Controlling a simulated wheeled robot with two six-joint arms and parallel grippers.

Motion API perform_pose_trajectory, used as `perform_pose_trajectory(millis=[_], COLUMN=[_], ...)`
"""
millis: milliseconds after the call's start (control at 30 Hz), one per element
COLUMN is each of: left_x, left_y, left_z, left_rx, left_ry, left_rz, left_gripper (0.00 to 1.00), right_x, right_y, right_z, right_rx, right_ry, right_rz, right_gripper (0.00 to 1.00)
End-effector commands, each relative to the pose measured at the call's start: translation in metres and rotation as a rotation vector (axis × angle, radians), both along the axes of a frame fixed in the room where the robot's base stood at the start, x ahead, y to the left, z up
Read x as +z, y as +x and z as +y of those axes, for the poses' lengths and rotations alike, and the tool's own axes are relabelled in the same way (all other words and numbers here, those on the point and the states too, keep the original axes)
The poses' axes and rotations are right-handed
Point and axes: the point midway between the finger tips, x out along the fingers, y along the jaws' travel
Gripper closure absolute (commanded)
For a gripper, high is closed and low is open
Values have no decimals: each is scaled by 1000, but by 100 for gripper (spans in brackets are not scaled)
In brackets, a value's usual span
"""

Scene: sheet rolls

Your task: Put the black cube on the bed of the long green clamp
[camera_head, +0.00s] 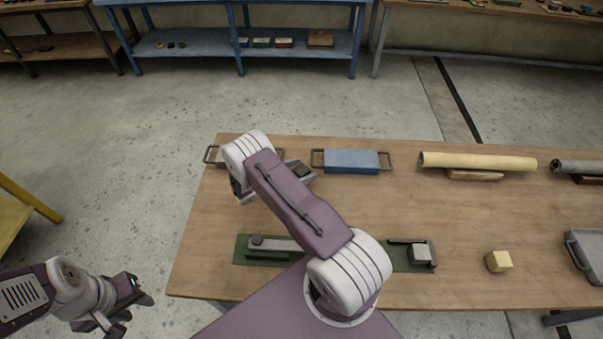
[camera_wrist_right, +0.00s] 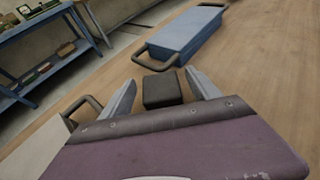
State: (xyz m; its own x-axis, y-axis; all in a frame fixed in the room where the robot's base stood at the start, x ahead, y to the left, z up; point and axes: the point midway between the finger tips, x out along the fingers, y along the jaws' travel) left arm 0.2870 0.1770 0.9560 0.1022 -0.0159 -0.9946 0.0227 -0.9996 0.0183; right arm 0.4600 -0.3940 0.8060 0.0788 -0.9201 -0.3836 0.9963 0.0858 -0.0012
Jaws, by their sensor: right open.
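The black cube (camera_wrist_right: 162,90) sits on the table between the two spread fingers of my right gripper (camera_wrist_right: 162,96) in the right wrist view. The fingers stand apart on either side of it; contact cannot be told. In the head view my right gripper (camera_head: 302,175) is at the table's back left, partly hidden by my arm. The long green clamp (camera_head: 400,262) lies along the table's front, with a grey bar at its left and a grey block at its right end. My right arm hides its middle. My left gripper (camera_head: 128,306) is open and empty, off the table's left edge.
A blue block with handles (camera_head: 352,161) lies right of my right gripper, and another handled piece (camera_head: 212,155) is partly hidden at left. The table's middle right is clear.

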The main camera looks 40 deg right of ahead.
Motion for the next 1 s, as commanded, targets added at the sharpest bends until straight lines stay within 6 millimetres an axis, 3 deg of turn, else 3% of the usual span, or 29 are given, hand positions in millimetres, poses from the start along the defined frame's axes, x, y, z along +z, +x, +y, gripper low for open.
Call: perform_pose_trajectory(millis=[67,300,633,833,1000], left_x=[0,0,0,-1,1], left_y=[0,0,0,0,0], left_z=[0,0,0,0,0], left_rx=[0,0,0,0,0], left_ry=[0,0,0,0,0], left_rz=[0,0,0,0,0], left_gripper=[64,64,64,64,64], right_x=[0,0,8,44,65], right_y=[0,0,1,1,-38], right_z=[0,0,0,0,-11], right_rx=[0,0,-1,-1,-3], right_ry=[0,0,0,0,-1], right_rz=[0,0,-2,-5,3], right_gripper=[35,99,100,100,100])
